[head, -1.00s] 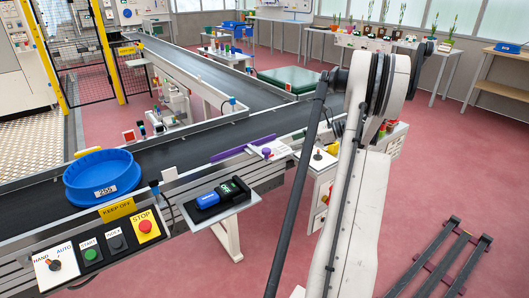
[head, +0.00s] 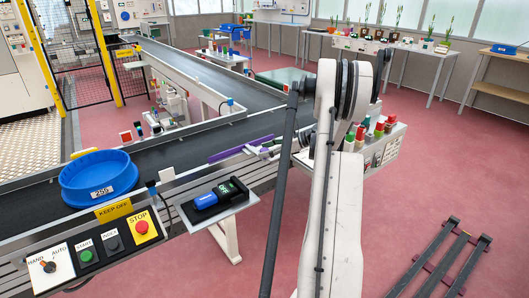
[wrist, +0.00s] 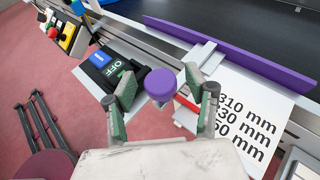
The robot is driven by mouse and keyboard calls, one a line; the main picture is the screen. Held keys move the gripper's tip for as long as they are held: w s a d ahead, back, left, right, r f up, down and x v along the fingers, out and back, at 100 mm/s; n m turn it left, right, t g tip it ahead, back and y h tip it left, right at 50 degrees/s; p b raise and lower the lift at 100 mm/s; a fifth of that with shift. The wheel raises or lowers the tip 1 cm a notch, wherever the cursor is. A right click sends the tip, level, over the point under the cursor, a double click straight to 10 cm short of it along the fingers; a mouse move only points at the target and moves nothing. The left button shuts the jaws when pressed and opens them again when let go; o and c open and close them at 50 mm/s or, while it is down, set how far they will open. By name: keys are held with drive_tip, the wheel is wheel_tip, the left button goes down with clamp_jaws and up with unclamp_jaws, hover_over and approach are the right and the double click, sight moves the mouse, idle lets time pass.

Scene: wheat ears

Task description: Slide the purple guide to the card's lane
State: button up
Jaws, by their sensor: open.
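The purple guide (wrist: 230,50) is a long bar along the near edge of the dark belt; it also shows in the head view (head: 240,149). A round purple knob (wrist: 161,84) sits in front of it, beside a grey slide bar (wrist: 201,60). My gripper (wrist: 160,92) is open, with one finger on each side of the knob. I cannot tell whether either finger touches it. A white plate (wrist: 247,115) right of the knob carries several lane figures in mm, partly covered by the right finger. A red mark (wrist: 186,103) shows by the knob.
A black and blue device reading OFF (wrist: 112,68) lies left of my gripper. In the head view, a blue tub marked 255 (head: 100,178) stands on the belt. A control panel (head: 95,248) is at front left, and a small white card (head: 167,174) stands at the rail.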

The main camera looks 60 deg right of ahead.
drive_tip(key=shift+w+a+f, duration=0.1)
drive_tip(key=shift+w+a, duration=0.05)
drive_tip(key=shift+w, duration=0.15)
drive_tip(key=shift+c, duration=0.3)
clamp_jaws()
